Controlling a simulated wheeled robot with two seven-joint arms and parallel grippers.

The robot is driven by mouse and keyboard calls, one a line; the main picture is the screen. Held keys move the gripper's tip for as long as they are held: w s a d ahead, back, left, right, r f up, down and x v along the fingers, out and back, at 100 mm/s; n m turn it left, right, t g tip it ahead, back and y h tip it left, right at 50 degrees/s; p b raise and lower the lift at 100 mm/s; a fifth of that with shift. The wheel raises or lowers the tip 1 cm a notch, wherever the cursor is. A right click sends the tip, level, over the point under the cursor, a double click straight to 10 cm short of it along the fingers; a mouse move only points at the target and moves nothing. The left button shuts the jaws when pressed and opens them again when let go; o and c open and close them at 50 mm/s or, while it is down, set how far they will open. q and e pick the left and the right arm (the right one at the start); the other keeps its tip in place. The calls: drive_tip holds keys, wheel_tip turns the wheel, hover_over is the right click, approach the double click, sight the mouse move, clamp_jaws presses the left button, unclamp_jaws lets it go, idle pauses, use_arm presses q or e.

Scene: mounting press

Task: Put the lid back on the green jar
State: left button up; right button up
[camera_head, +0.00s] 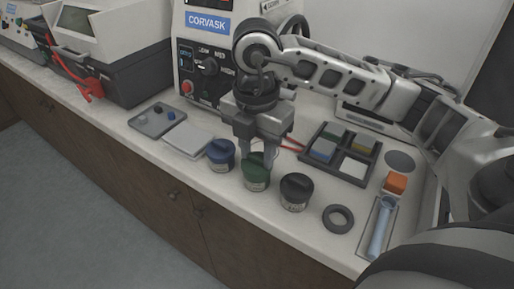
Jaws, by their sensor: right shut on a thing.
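The green jar (257,181) stands upright on the bench near its front edge, between a blue jar (221,155) and a black jar (296,192). Its dark green lid (256,161) shows at the top of the jar. I cannot tell whether the lid is fully seated or only resting there. My right gripper (257,156) points straight down over the green jar, shut with its fingers on the lid's sides. The fingers hide part of the lid. My left gripper is not in view.
A dark ring (338,219) and a tray with a blue tube (380,229) lie to the right. A divided tray (341,151) of blocks stands behind. An orange block (395,183) is at far right. A notebook (188,140) and grey tray (158,118) lie left. The press (206,60) stands behind.

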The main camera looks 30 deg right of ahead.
idle(0.9)
drive_tip(key=o, duration=1.5)
drive_tip(key=shift+r+p, duration=2.7)
drive_tip(key=shift+r, duration=0.8)
drive_tip(key=shift+f, duration=0.1)
clamp_jaws()
